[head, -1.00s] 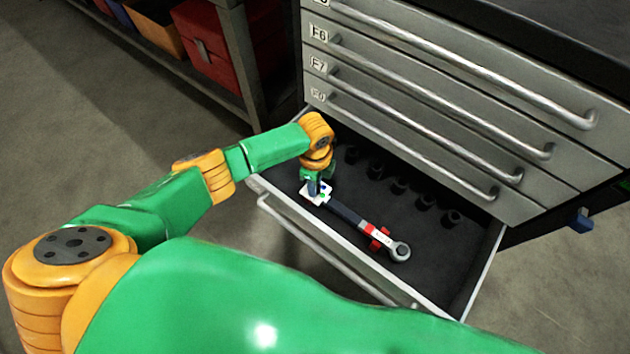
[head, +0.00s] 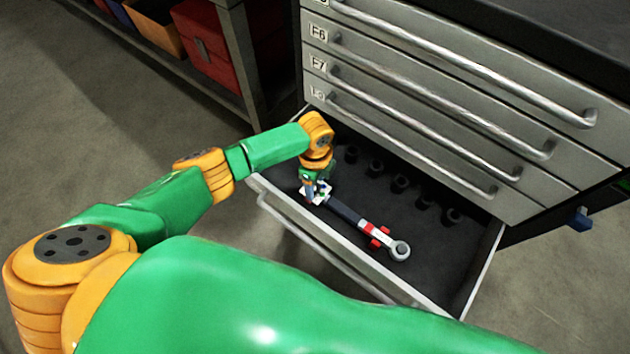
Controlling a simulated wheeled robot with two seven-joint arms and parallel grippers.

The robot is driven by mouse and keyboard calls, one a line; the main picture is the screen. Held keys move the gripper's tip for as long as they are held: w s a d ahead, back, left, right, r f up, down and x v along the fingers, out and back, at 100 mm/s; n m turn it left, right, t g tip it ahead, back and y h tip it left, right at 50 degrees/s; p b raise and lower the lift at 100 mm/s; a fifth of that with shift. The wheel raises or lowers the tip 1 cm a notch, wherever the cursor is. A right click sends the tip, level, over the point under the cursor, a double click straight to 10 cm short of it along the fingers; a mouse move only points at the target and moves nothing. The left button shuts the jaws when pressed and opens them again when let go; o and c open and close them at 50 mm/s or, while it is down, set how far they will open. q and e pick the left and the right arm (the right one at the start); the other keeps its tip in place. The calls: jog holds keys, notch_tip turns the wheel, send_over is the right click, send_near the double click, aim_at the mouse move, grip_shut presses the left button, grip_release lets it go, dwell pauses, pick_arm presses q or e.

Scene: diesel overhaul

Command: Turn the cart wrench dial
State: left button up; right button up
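The torque wrench (head: 350,213) lies in the open bottom drawer (head: 345,240) of the cabinet. Its ring head (head: 399,250) points to the lower right, with a red band beside it and a red piece under it. My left gripper (head: 313,193) points down at the handle end of the wrench, where the dial would be. The gripper and its wrist cover that end, so the dial is hidden. The fingers are too small and covered to tell whether they are shut. My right gripper is not in view.
Several black sockets (head: 400,184) stand in the drawer behind the wrench. Closed drawers with long bar handles (head: 440,112) rise above it. A shelf with red bins (head: 208,62) stands at the upper left. The floor at left is clear.

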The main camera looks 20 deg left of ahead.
pick_arm(q)
jog(key=shift+r, duration=0.15)
notch_tip(320, 180, up, 7)
jog(key=shift+f+p, duration=0.1)
jog(key=shift+p, duration=1.1)
jog(key=shift+s, duration=0.1)
